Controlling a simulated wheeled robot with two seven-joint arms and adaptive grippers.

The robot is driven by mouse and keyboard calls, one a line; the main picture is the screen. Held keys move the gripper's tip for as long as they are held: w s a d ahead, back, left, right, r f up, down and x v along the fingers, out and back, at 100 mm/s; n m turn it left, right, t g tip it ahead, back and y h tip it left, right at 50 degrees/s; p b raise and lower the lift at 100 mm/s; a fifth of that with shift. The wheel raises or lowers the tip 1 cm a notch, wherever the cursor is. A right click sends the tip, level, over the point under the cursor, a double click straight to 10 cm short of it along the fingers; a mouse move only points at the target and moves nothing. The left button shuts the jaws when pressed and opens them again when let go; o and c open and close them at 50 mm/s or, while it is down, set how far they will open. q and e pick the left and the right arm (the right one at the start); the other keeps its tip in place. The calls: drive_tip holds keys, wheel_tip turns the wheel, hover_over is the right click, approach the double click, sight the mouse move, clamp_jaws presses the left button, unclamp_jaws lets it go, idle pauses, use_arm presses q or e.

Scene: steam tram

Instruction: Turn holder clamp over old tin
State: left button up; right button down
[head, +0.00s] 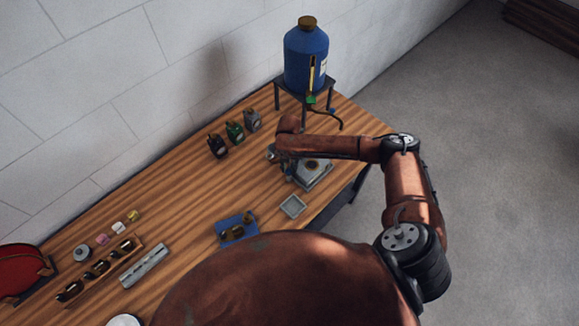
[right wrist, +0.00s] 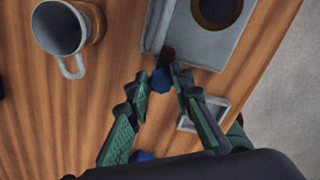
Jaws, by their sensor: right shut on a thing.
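A grey holder plate (head: 318,177) lies near the table's front edge; it also shows in the right wrist view (right wrist: 200,48). A dark round tin in a tan ring (right wrist: 217,10) sits on it. A small dark clamp lever (right wrist: 167,55) with a blue end (right wrist: 161,81) stands at the plate's near edge. My right gripper (right wrist: 160,82) has its green fingers on either side of the blue end and is shut on it. In the head view my right arm hides most of this grip. My left gripper is not in view.
A grey mug (right wrist: 62,30) stands left of the holder. A small square tray (head: 292,206) lies beside it. A blue tank (head: 306,58) on a stand is behind. Small bottles (head: 235,131) stand toward the wall. A blue rack (head: 236,228) sits to the left.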

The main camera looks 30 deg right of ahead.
sight(288, 170)
drive_tip(key=n, duration=0.4)
drive_tip(key=shift+a+n+p, duration=0.1)
drive_tip(key=shift+n+p, duration=0.2)
drive_tip(key=shift+p, duration=0.05)
drive_tip(key=shift+n, duration=0.5)
drive_tip(key=shift+s+f, duration=0.1)
drive_tip(key=c, duration=1.7)
unclamp_jaws()
wheel_tip(288, 170, up, 12)
drive_tip(key=shift+r, duration=0.1)
